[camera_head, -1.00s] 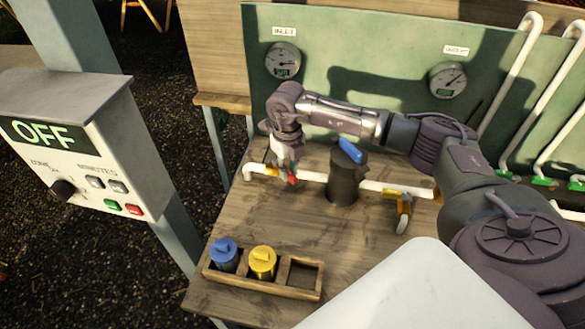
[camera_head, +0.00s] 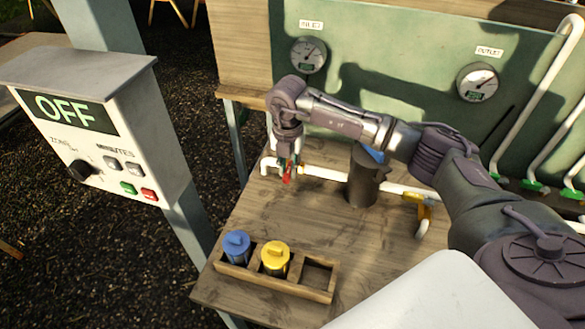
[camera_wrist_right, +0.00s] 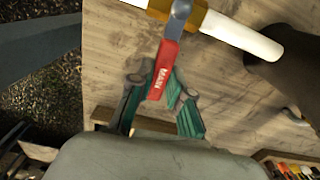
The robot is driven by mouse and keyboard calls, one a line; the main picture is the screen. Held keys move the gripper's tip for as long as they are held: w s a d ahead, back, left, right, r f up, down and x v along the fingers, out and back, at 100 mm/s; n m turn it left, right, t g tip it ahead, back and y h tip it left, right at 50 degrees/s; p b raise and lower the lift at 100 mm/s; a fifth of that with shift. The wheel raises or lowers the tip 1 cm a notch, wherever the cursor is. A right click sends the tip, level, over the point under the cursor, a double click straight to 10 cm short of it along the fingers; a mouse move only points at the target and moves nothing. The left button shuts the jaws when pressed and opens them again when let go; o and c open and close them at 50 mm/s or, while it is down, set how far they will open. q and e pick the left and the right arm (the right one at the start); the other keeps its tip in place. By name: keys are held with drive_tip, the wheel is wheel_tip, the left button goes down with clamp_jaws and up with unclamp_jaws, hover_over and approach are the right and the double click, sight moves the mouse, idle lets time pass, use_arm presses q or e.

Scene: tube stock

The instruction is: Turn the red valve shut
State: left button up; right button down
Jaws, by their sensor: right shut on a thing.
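The red valve's lever (camera_wrist_right: 163,68) carries the word MAIN in the right wrist view. Its grey hub sits on a brass body (camera_wrist_right: 200,18) on the white pipe (camera_wrist_right: 240,36), and the lever lies roughly across the pipe. My right gripper (camera_wrist_right: 155,88) is shut on the lever's outer part, one green-padded finger on each side. In the head view my right gripper (camera_head: 287,160) points down at the pipe's left end, with the red lever (camera_head: 287,175) showing below it. The gripper partly hides the valve there. My left gripper is not in view.
A dark canister (camera_head: 362,186) stands on the pipe, with a blue part mostly behind my arm. A yellow-handled fitting (camera_head: 424,207) is to its right. A wooden rack (camera_head: 318,292) holds a blue and a yellow cylinder. A control box (camera_head: 165,165) reading OFF stands left.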

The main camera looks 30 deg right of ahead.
sight(287, 169)
drive_tip(key=shift+w+r+m, duration=0.15)
drive_tip(key=shift+w+m, duration=0.05)
drive_tip(key=shift+m, duration=0.2)
drive_tip(key=c, duration=1.1)
unclamp_jaws()
drive_tip(key=shift+a, duration=0.1)
wheel_tip(287, 169, up, 12)
drive_tip(key=shift+f, duration=0.1)
